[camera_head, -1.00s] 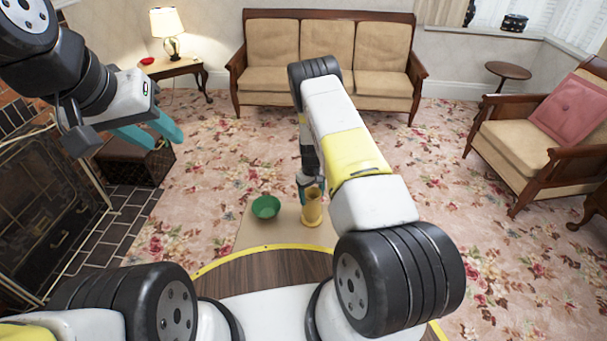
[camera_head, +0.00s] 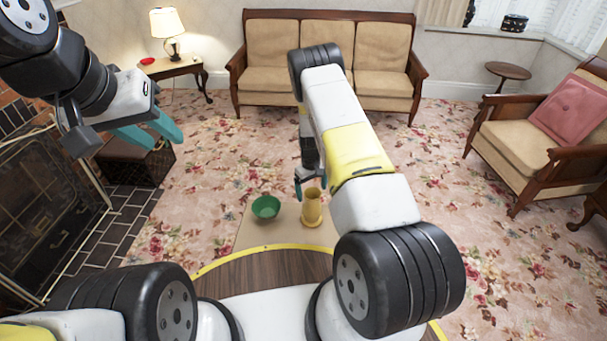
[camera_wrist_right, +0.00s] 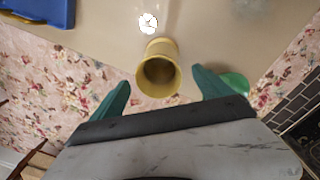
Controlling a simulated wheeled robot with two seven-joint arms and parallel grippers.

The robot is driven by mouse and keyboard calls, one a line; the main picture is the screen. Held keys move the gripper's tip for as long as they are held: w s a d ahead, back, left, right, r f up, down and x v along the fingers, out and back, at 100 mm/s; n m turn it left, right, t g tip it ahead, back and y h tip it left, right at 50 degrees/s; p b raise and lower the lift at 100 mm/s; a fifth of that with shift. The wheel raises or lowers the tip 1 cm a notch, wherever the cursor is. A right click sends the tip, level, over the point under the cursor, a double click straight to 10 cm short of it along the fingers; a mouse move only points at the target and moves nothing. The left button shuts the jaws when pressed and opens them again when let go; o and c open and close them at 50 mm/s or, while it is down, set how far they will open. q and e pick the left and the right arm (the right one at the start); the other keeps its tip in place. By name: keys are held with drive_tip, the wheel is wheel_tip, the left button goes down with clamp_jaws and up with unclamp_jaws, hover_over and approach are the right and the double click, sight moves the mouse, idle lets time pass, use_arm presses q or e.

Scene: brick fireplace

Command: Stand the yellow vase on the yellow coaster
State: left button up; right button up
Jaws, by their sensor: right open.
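The yellow vase (camera_head: 311,204) stands upright on the low table in the head view. A wider yellow rim at its foot looks like the yellow coaster (camera_head: 312,221) under it. In the right wrist view I look into the open mouth of the vase (camera_wrist_right: 158,75); the coaster cannot be made out there. My right gripper (camera_head: 311,184) is open just behind and above the vase. In the wrist view its teal fingers (camera_wrist_right: 160,92) are apart, with the vase beyond them and clear of both. My left gripper (camera_head: 150,130) is open and empty, high at the left.
A green bowl (camera_head: 265,206) stands left of the vase; its edge shows in the wrist view (camera_wrist_right: 236,82). A blue object (camera_wrist_right: 42,10) lies at the wrist view's top left. The table (camera_head: 262,233) is bare in front. A sofa and armchair stand farther off.

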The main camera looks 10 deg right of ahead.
wheel_tip(320, 180, up, 23)
drive_tip(key=s+a+m+t+y, duration=0.1)
drive_tip(key=s+a+r+m+t+y, duration=0.1)
drive_tip(key=s+r, duration=0.4)
drive_tip(key=r, duration=0.4)
drive_tip(key=s+a+r+t, duration=0.1)
drive_tip(key=s+r, duration=0.3)
drive_tip(key=r, duration=0.4)
drive_tip(key=s+r+t, duration=0.1)
drive_tip(key=s+r, duration=0.4)
drive_tip(key=s, duration=0.6)
drive_tip(key=s+a+r+m+t, duration=0.1)
drive_tip(key=s+r, duration=0.5)
drive_tip(key=s, duration=0.6)
drive_tip(key=shift+a+m+t+y, duration=0.3)
drive_tip(key=shift+t+y, duration=0.1)
drive_tip(key=shift+t, duration=0.1)
drive_tip(key=shift+s, duration=0.1)
drive_tip(key=shift+c, duration=0.2)
